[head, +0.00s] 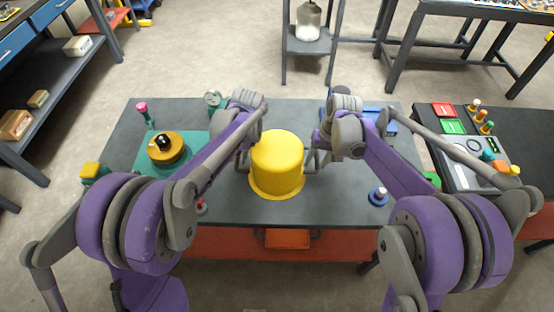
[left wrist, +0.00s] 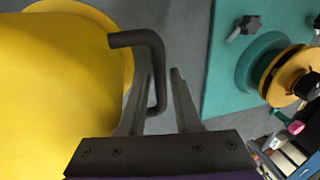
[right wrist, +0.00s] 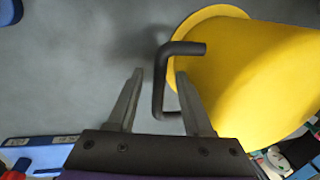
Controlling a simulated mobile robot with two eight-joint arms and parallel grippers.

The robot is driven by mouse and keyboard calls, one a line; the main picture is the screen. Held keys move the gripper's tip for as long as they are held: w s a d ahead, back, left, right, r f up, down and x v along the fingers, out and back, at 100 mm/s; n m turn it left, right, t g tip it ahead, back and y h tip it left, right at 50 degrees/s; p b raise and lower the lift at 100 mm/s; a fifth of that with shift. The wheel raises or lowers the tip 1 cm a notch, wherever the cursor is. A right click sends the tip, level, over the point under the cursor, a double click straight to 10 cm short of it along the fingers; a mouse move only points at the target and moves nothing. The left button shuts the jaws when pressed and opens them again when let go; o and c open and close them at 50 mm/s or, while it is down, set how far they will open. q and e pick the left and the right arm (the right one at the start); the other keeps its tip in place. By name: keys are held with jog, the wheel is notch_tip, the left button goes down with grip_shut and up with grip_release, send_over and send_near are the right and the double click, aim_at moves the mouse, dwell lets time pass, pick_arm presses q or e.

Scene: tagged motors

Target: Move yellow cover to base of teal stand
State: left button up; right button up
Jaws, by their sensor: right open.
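The yellow cover (head: 277,160) stands upright on the dark table, with a flange at its bottom and a dark handle on each side. My left gripper (head: 243,160) is at its left handle. In the left wrist view the open fingers (left wrist: 161,75) have the handle bar (left wrist: 157,75) between them, with a gap at one finger. My right gripper (head: 315,160) is at the right handle. In the right wrist view its open fingers (right wrist: 160,74) straddle the other handle bar (right wrist: 158,85). The teal stand (left wrist: 223,75) carries an orange-yellow disc with a black knob (head: 165,142), left of the cover.
A pink-topped post (head: 142,108) and a yellow-topped block (head: 90,170) are near the stand. The tabletop in front of the cover is clear.

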pick_arm(q)
jog(key=shift+c, duration=0.3)
pick_arm(e)
jog(key=shift+c, duration=0.3)
pick_arm(q)
grip_shut()
pick_arm(e)
jog(key=c, duration=0.5)
grip_shut()
